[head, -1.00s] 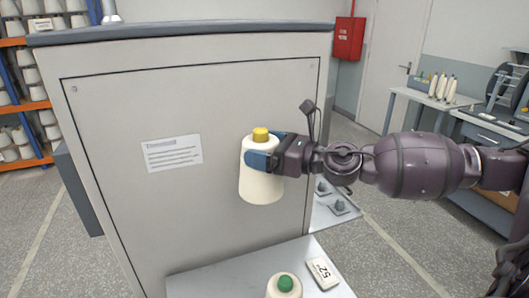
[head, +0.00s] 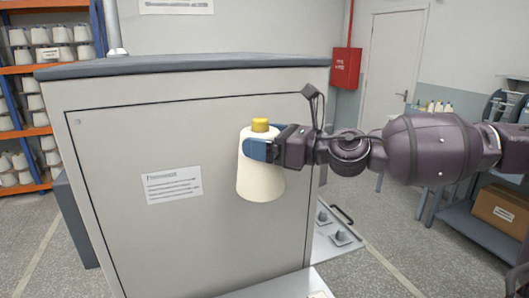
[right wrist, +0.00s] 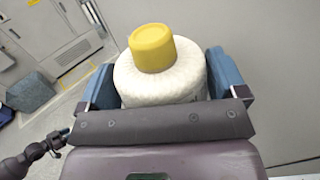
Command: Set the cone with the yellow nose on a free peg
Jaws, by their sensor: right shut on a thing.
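The cone with the yellow nose (head: 260,175) is white and upright in the head view, held in the air in front of the grey cabinet. My right gripper (head: 262,150) is shut on its upper part, with blue fingers. In the right wrist view, the yellow nose (right wrist: 152,48) and white cone body (right wrist: 160,82) sit between the two blue fingers. Two dark pegs (head: 342,237) stand on a light tray (head: 322,250) behind the cabinet's right edge, with no cone on them. The rest of that tray is hidden.
The large grey cabinet (head: 120,130) stands close behind the cone. A pale surface (head: 270,292) shows at the bottom edge. Shelves with white cones (head: 45,52) are at the left. A workbench with a cardboard box (head: 498,210) is at the right.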

